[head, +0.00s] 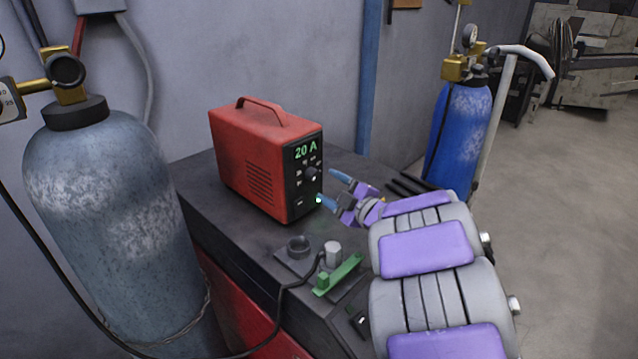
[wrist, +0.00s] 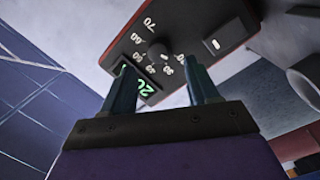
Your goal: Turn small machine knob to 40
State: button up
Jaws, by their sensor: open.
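The small machine is a red box (head: 255,155) with a top handle and a black front panel, standing on a dark cabinet top. Its green display (head: 306,150) reads 20 A. The knob (head: 311,173) is below the display. In the wrist view the dark round knob (wrist: 158,54) sits among white numbers such as 40, 60 and 70, beyond the fingertips. My gripper (head: 332,188) is open and empty in front of the panel. In the wrist view my gripper (wrist: 157,75) has its two fingers spread, one toward each side of the knob, apparently short of it. The display shows partly behind the left finger.
A grey-blue gas cylinder (head: 110,200) stands at the left and a blue one (head: 460,130) at the right. A green clamp (head: 337,276) and a cable lie on the cabinet top (head: 205,190) in front of the machine. Open floor lies at the right.

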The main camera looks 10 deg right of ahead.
aim_at(316, 177)
jog(key=shift+b+x, duration=0.45)
jog(key=shift+x, duration=2.2)
jog(key=c, duration=1)
